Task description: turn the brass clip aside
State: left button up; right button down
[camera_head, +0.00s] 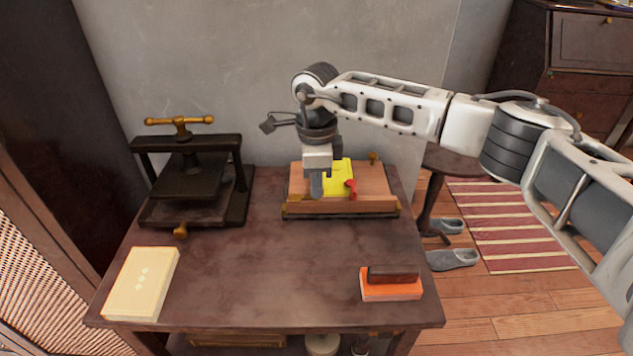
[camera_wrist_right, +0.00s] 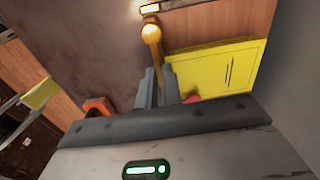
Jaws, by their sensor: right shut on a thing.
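A wooden board in a dark frame (camera_head: 368,180) lies at the back right of the table, with a bright yellow sheet (camera_head: 338,176) on it. The yellow sheet also fills the right of the wrist view (camera_wrist_right: 215,70). My right gripper (camera_head: 316,196) points down at the board's left part. In the wrist view its fingers (camera_wrist_right: 158,88) are closed around the thin arm of the brass clip (camera_wrist_right: 152,38), which has a rounded head. Another brass piece (camera_head: 374,157) stands at the board's back right. My left gripper is out of view.
A small red piece (camera_head: 351,187) sits at the yellow sheet's right edge. A black press with a brass handle (camera_head: 180,122) stands at the back left. A cream box (camera_head: 142,283) and an orange block with a dark top (camera_head: 391,291) lie near the front. The table's middle is clear.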

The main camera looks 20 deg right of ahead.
jog(key=shift+r, duration=0.1)
jog(key=c, duration=1.6)
grip_release()
jog(key=shift+o, duration=0.2)
notch_tip(320, 180, up, 16)
